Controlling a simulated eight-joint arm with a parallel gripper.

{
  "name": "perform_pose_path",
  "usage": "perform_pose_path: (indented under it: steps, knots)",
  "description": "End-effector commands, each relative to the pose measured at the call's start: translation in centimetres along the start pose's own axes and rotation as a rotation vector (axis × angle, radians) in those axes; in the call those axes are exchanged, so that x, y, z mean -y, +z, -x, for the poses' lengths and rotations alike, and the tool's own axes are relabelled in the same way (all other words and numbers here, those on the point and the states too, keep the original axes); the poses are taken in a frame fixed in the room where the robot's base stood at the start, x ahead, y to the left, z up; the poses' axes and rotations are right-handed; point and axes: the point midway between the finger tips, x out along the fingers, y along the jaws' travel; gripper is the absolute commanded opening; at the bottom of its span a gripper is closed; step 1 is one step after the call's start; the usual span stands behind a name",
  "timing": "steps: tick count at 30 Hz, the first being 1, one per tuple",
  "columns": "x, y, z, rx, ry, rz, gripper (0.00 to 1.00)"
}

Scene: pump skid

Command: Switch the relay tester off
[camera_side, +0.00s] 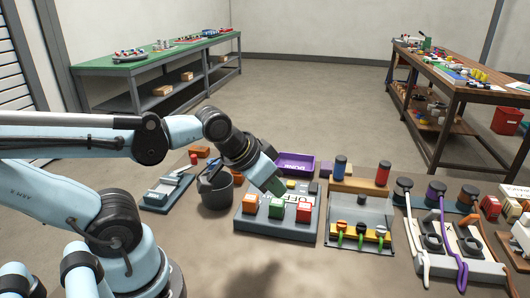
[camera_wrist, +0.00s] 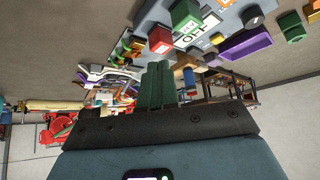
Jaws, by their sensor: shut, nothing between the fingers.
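A grey-blue panel box (camera_side: 262,228) stands in the middle of the side view, with orange (camera_side: 250,203), green (camera_side: 276,208) and red (camera_side: 304,211) block-like buttons along its front. I cannot tell for sure that it is the relay tester. A white label with dark letters lies behind the buttons, partly hidden; it also shows in the wrist view (camera_wrist: 190,36). My gripper (camera_side: 276,186) has green fingers, shut and empty, above the rear of this box. In the wrist view the shut fingers (camera_wrist: 160,68) point towards the box, apart from the red button (camera_wrist: 160,40).
A dark bucket (camera_side: 215,190) stands left of the box and a purple tray (camera_side: 296,163) behind it. A grey tray with green-handled valves (camera_side: 360,236) stands close on the right. Further right is a unit with cables (camera_side: 460,245). Open floor lies in front.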

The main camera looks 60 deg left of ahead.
Motion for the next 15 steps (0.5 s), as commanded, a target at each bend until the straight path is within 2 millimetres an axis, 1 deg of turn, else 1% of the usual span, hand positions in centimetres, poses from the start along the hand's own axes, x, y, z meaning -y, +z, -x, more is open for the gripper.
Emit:
perform_pose_path:
  steps: [7, 10, 13, 15]
  knots:
    - [0.0, -0.1, 0.0, 0.002, 0.000, 0.005, 0.00]
    - [0.1, -0.5, 0.1, 0.012, -0.002, 0.043, 0.00]
    - [0.3, -1.5, 0.3, 0.039, -0.009, 0.142, 0.00]
    - [0.5, -2.5, 0.5, 0.065, -0.017, 0.246, 0.00]
